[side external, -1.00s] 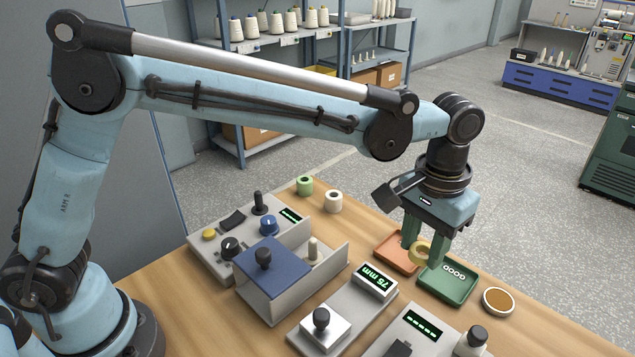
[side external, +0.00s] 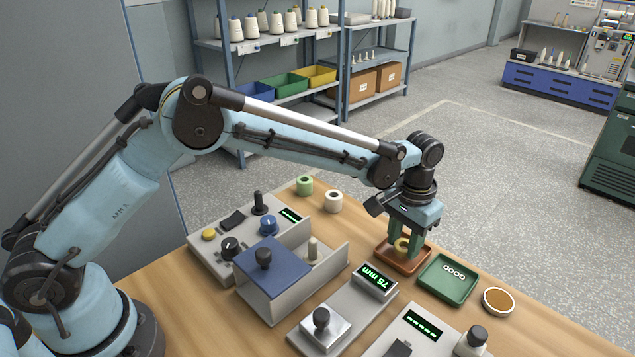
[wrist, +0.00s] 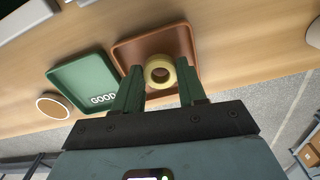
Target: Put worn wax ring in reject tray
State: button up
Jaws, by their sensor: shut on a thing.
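The worn wax ring (side external: 402,245) is a yellow ring with a hole through it. It also shows in the wrist view (wrist: 160,64), between the two green fingers. My gripper (side external: 404,248) is shut on the ring, over the orange-brown reject tray (side external: 383,262). In the wrist view the ring lies within the outline of this tray (wrist: 125,50). I cannot tell whether the ring touches the tray floor.
A green tray (side external: 447,293) marked GOOD in the wrist view stands right beside the reject tray. A round brown-topped dish (side external: 498,302) is beyond it. A display box (side external: 375,281) stands in front. Green (side external: 305,186) and white (side external: 333,201) spools stand behind left.

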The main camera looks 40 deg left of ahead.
jog(key=shift+f, duration=0.2)
jog(key=shift+f, duration=0.15)
jog(key=o, duration=0.7)
notch_tip(320, 180, up, 12)
jog(key=s+a+r+t, duration=0.2)
jog(key=s+a+r, duration=0.2)
jog(key=a+r, duration=0.15)
jog(key=s+a+f+t, duration=0.1)
jog(key=s+a, duration=0.3)
jog(key=s, duration=0.1)
jog(key=s+a+f+n+t, duration=0.1)
jog(key=s+a+f+t, duration=0.1)
jog(key=s+a, duration=0.2)
jog(key=s+a+f+t, duration=0.1)
jog(key=s+a+t, duration=0.1)
jog(key=s+a, duration=0.3)
jog(key=shift+s+f, duration=0.15)
jog(key=shift+s, duration=1.05)
